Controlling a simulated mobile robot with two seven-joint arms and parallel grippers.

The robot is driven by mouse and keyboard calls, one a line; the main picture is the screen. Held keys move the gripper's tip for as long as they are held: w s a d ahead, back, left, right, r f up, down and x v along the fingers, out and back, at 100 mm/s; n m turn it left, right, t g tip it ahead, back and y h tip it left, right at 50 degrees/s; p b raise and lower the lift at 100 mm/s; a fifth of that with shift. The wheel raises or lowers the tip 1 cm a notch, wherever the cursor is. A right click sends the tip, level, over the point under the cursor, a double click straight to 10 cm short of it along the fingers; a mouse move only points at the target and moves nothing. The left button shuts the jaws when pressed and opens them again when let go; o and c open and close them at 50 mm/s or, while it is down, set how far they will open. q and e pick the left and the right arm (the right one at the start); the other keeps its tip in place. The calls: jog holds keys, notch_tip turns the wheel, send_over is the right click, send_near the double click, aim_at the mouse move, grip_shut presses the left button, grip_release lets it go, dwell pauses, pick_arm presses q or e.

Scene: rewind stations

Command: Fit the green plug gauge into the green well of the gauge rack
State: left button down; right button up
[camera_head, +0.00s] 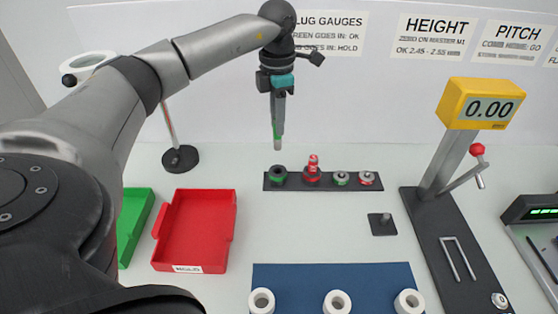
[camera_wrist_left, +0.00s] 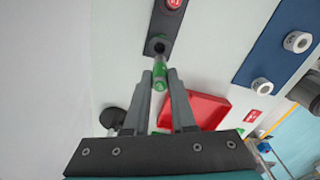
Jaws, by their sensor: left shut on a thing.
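My left gripper (camera_head: 278,140) points down above the left end of the gauge rack (camera_head: 326,187). It is shut on the green plug gauge (camera_wrist_left: 160,80), which sits between the fingertips in the left wrist view; only a little green shows in the head view. The green well (camera_head: 278,173) is a dark opening with a green rim at the rack's left end, and also shows in the left wrist view (camera_wrist_left: 158,47). The plug appears above the well and apart from it in the head view. A red plug gauge (camera_head: 312,163) stands in the rack beside it.
Two grey pieces (camera_head: 341,178) sit further right on the rack. A red tray (camera_head: 199,225) and a green tray (camera_head: 134,220) lie front left. A black-based stand (camera_head: 180,158) is behind them. A blue mat (camera_head: 325,273) with white rings is in front; a height gauge (camera_head: 446,210) stands right.

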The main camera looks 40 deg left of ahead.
aim_at(278, 148)
pick_arm(q)
notch_tip(278, 148, down, 11)
jog(key=shift+b, duration=0.75)
jog(key=shift+f, duration=0.15)
jog(key=c, duration=0.7)
grip_release()
jog(key=shift+c, duration=0.2)
notch_tip(278, 148, up, 12)
jog(key=shift+r+p, duration=0.15)
jog(key=shift+p, duration=0.85)
